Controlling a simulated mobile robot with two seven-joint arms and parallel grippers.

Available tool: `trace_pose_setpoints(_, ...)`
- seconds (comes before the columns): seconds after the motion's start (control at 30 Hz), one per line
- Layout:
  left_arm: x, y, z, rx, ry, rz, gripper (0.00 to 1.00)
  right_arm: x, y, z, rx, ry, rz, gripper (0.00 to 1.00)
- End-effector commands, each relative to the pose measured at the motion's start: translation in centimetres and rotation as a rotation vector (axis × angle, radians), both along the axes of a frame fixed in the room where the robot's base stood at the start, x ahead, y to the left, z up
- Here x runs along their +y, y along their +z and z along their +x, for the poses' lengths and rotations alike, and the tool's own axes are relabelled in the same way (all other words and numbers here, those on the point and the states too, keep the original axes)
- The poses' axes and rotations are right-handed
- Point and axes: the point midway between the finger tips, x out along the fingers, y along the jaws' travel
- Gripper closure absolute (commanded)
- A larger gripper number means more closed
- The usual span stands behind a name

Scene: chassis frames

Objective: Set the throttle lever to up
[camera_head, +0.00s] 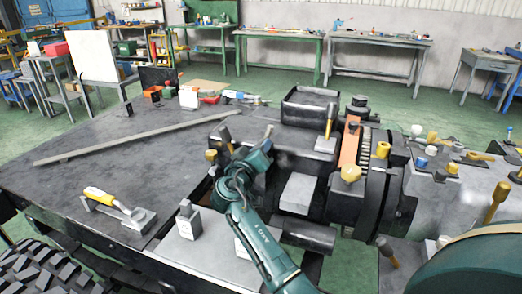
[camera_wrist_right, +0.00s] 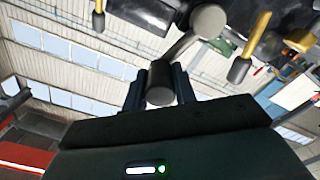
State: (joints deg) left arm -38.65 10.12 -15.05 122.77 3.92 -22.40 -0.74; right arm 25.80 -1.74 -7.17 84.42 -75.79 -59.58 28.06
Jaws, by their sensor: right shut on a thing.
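The throttle lever (camera_wrist_right: 182,46) shows in the right wrist view as a grey arm running from a round pivot down to a dark cylindrical grip. My right gripper (camera_wrist_right: 160,84) has its two fingers on either side of that grip and is shut on it. In the head view my right gripper (camera_head: 265,146) is at the left side of the dark engine-like machine (camera_head: 290,135). A small dark lever end sticks up just beyond its fingers. Most of the lever is hidden there, so its setting is hard to tell. My left gripper is not in view.
Yellow-handled levers (camera_head: 330,120) and yellow knobs (camera_head: 350,174) stand on the machine, right of my gripper. The table's left part is mostly clear.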

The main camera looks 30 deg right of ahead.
Motion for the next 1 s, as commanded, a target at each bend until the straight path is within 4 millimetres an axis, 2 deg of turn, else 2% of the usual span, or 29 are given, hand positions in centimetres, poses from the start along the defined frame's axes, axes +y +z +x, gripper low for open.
trace_pose_setpoints(0.3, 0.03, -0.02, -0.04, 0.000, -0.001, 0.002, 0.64, -0.05, 0.24, 0.05, -0.004, 0.000, -0.003, 1.00)
trace_pose_setpoints(0.33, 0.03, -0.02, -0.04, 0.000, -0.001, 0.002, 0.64, -0.05, 0.24, 0.05, -0.004, 0.000, -0.003, 0.71)
trace_pose_setpoints(0.57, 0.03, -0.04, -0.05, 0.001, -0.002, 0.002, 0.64, -0.03, 0.13, 0.03, -0.003, 0.000, -0.001, 0.52)
trace_pose_setpoints(1.0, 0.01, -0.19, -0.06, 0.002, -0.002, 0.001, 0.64, -0.20, 0.01, 0.08, -0.002, 0.001, -0.001, 0.51)
